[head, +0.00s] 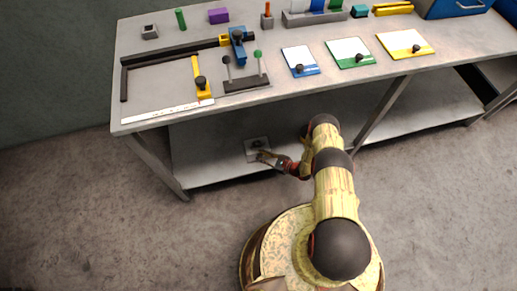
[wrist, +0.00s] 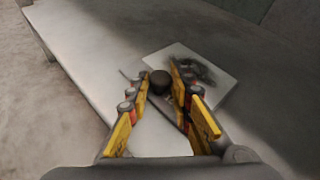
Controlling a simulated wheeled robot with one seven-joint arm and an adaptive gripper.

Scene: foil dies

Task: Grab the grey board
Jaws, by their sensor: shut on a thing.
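The grey board (head: 251,155) is a small light plate with a dark knob, on the lower shelf under the bench in the head view. In the wrist view the board (wrist: 222,62) lies ahead of the fingers, with its dark round knob (wrist: 160,80) between the fingertips. A dark patterned shape shows on its face. My gripper (head: 263,156) reaches in under the bench top from the right. In the wrist view my gripper (wrist: 160,88) is shut on the board's knob. The board looks to be on or just above the shelf; I cannot tell which.
The lower shelf (head: 205,150) is otherwise bare around the board. The bench top (head: 150,65) overhangs it and holds blue, green and yellow boards (head: 300,60), a black and yellow frame and several small blocks. A bench leg (head: 385,108) stands right of my arm.

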